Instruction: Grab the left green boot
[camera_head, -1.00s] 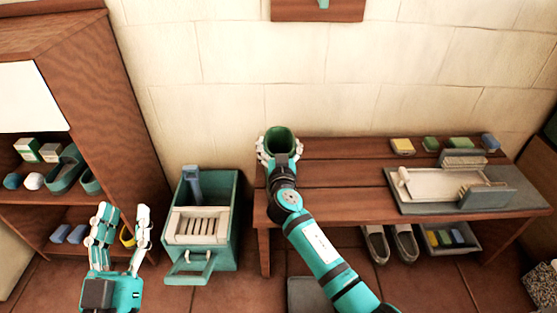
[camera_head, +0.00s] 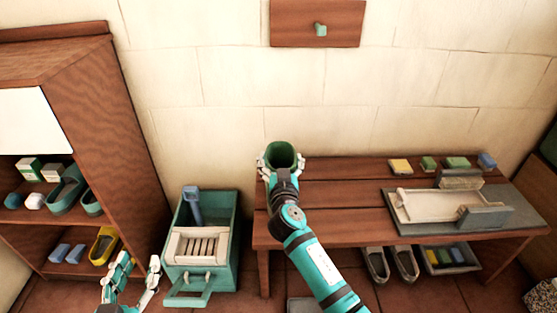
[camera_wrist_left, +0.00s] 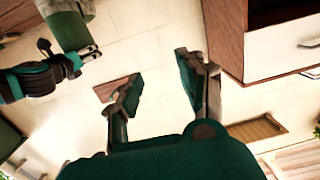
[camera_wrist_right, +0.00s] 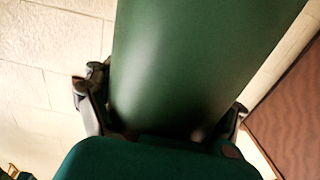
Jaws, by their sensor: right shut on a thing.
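The green boot (camera_head: 281,150) is at the left end of the wooden bench, with its open top showing in the head view. My right gripper (camera_head: 281,163) is shut around it. In the right wrist view the boot's smooth green shaft (camera_wrist_right: 195,60) fills the space between the fingers. The boot's lower part is hidden in the head view. The left wrist view also shows the boot (camera_wrist_left: 70,28) in my right gripper. My left gripper (camera_head: 138,268) is open and empty at the lower left, and its spread fingers (camera_wrist_left: 160,95) show in its own wrist view.
A wooden bench (camera_head: 340,197) carries a grey tray (camera_head: 435,222) and several small blocks. Grey shoes (camera_head: 405,263) stand under it. A teal crate (camera_head: 228,250) is on the floor between the bench and a wooden shelf unit (camera_head: 120,170) with shoes.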

